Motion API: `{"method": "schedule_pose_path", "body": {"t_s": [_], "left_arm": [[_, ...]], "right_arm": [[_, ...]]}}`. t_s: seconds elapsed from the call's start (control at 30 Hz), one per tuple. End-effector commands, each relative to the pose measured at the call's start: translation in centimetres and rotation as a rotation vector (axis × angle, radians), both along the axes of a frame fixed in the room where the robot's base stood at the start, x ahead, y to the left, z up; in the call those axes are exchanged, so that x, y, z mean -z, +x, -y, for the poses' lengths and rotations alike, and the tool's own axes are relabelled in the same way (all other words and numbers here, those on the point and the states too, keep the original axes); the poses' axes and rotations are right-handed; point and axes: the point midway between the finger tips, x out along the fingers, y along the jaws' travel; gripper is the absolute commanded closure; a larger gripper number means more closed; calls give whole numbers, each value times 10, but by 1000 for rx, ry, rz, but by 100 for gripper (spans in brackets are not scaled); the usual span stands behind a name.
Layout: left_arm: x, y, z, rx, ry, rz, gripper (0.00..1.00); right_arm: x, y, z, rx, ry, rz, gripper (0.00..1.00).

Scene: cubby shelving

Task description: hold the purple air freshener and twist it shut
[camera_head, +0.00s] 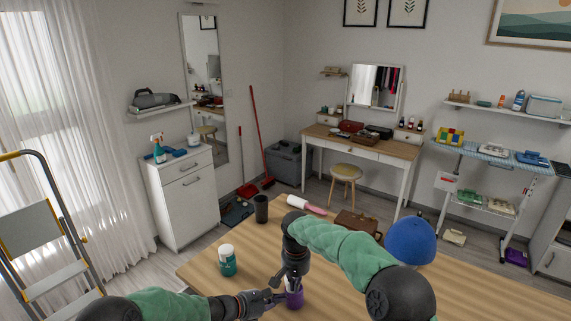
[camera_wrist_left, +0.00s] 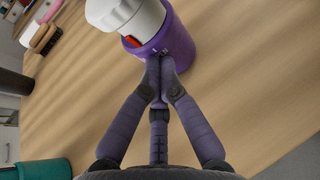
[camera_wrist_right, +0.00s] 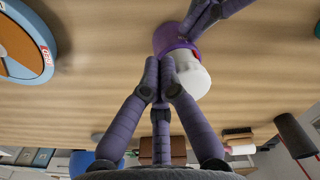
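The purple air freshener (camera_head: 294,299) stands on the wooden table between my grippers, partly hidden by them in the head view. Its white lid (camera_wrist_left: 128,14) sits at the purple body's open end in the left wrist view, with a red bit at the rim. My left gripper (camera_wrist_left: 160,66) has its fingertips together against the side of the purple body. My right gripper (camera_wrist_right: 161,72) has its fingertips together beside the white lid (camera_wrist_right: 190,76), and its arm comes down from above. I see nothing clearly pinched between either pair of fingertips; any contact at the lid is unclear.
On the table (camera_head: 470,286) are a teal jar (camera_head: 227,261), a dark cup (camera_head: 261,208), a white-and-pink roller (camera_head: 306,205), a brown case (camera_head: 357,224) and a blue cap (camera_head: 410,241). The right wrist view also shows a round blue-rimmed object (camera_wrist_right: 22,45).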

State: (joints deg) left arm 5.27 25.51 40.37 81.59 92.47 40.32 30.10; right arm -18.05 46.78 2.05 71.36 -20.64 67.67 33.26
Motion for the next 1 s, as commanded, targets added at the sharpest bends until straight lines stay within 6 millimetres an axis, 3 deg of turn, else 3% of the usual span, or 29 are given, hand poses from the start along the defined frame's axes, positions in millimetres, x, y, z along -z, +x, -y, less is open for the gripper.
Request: {"method": "schedule_pose_path", "body": {"t_s": [1.0], "left_arm": [[0,0,0,0,0,0,100]], "right_arm": [[0,4,-13,0,0,0,100]]}}
